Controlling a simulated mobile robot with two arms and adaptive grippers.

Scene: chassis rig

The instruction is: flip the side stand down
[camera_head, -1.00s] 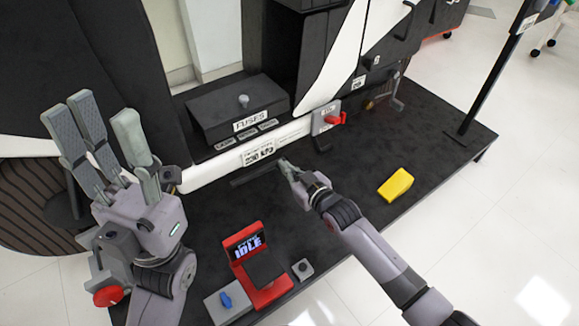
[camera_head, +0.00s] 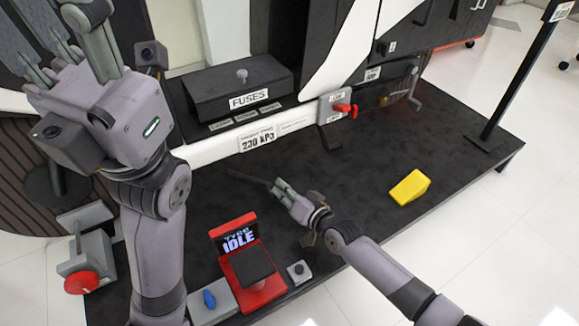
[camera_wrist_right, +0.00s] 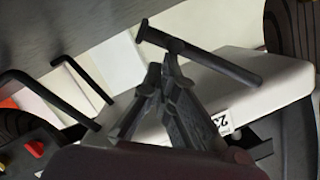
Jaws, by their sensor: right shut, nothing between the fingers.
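The side stand appears to be the thin dark bar (camera_head: 250,178) below the white rail (camera_head: 215,148) in the head view. It angles away from the rail, and its outer end is at my right gripper (camera_head: 279,186). In the right wrist view a dark bar with a round end (camera_wrist_right: 215,62) crosses just beyond the shut fingertips (camera_wrist_right: 162,80). I cannot tell whether they touch. My right gripper is shut and empty. My left gripper (camera_head: 60,45) is raised at the upper left, fingers spread, away from the stand.
A red tyre device (camera_head: 262,297), a blue-knob box (camera_head: 212,303) and a small button box (camera_head: 300,272) stand in front. A yellow wedge (camera_head: 409,187) lies right. A red lever (camera_head: 345,108) and a black bent bar (camera_head: 327,140) are by the rail.

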